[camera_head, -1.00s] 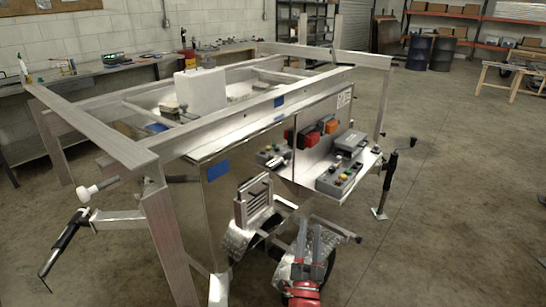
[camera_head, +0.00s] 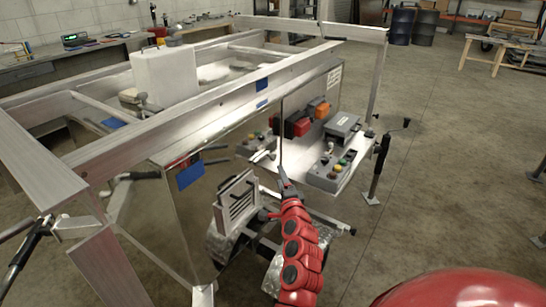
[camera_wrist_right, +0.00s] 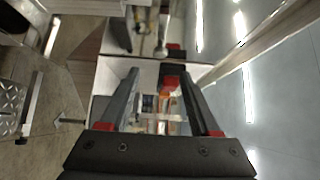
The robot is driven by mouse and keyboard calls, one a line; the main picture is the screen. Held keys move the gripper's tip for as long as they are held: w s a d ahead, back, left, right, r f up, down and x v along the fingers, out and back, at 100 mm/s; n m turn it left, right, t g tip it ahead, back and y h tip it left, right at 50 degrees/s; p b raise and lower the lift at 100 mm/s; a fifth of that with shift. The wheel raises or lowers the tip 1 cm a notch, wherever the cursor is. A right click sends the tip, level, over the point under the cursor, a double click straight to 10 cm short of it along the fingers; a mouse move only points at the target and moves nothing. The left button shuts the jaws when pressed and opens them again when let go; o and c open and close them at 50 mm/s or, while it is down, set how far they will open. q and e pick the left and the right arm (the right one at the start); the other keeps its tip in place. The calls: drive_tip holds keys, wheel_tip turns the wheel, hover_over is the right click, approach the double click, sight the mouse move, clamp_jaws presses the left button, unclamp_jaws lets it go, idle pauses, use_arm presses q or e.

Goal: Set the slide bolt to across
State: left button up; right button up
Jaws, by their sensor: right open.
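I cannot make out the slide bolt for certain. A small metal plate with dark slots and a dark bar (camera_head: 237,202) stands above the wheel guard, left of my right gripper, and may carry it. My right gripper (camera_head: 284,182) is in front of the control shelf, seen nearly edge-on in the head view. In the right wrist view its two dark fingers (camera_wrist_right: 160,75) are apart, with red parts near them and no clearly held object. My left gripper is not in view.
The aluminium trailer frame (camera_head: 205,105) fills the left and middle. A shelf (camera_head: 334,183) holds grey button boxes (camera_head: 328,172) and red and orange blocks (camera_head: 298,124). A crank jack (camera_head: 378,170) stands to the right.

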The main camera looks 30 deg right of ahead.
sight(274, 159)
drive_tip(key=x, duration=1.2)
drive_tip(key=shift+w+p, duration=0.15)
drive_tip(key=shift+p, duration=0.2)
clamp_jaws()
idle(1.1)
